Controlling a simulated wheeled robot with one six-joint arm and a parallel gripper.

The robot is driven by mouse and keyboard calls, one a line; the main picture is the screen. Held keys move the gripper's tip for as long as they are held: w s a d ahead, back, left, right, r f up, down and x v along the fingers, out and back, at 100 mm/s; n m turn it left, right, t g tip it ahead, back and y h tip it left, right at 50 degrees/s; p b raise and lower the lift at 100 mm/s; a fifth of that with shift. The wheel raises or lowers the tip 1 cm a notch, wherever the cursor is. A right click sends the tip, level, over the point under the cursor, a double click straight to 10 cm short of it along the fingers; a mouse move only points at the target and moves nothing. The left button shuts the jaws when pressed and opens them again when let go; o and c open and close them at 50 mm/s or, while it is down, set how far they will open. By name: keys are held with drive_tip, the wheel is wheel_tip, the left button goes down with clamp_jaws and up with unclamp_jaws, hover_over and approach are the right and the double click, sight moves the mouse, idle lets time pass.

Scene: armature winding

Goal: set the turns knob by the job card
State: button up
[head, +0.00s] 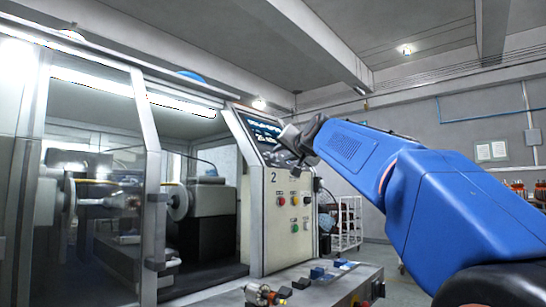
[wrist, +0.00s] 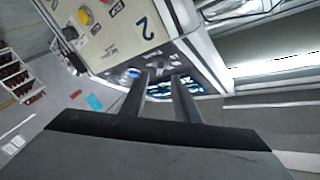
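The turns knob cannot be made out for certain; my gripper covers part of the sloped control panel (head: 262,132) in the head view. My gripper (head: 292,140) is right at this panel, at its right side. In the wrist view, the two fingers of my gripper (wrist: 162,77) stand apart over the panel face, with a gap between them. A lit display (wrist: 160,91) shows behind and between the fingers. A round blue-lit part (wrist: 133,72) sits beside the left finger. Whether the fingers touch anything is unclear. No job card is readable.
The cabinet front (head: 282,215) below carries red, green and yellow buttons and the number 2. The winding machine with a glass door (head: 105,190) stands left. A bench with small parts (head: 325,280) is in front. A wire rack (head: 347,222) stands behind. Two papers (head: 490,151) hang on the wall.

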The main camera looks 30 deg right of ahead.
sight(276, 156)
drive_tip(key=shift+w+d, duration=0.15)
drive_tip(key=shift+w, duration=0.8)
drive_tip(key=shift+w+d, duration=0.2)
drive_tip(key=shift+w, duration=0.7)
drive_tip(key=shift+w+d, duration=0.15)
drive_tip(key=shift+w, duration=0.8)
drive_tip(key=shift+c, duration=0.7)
drive_tip(key=c, duration=0.5)
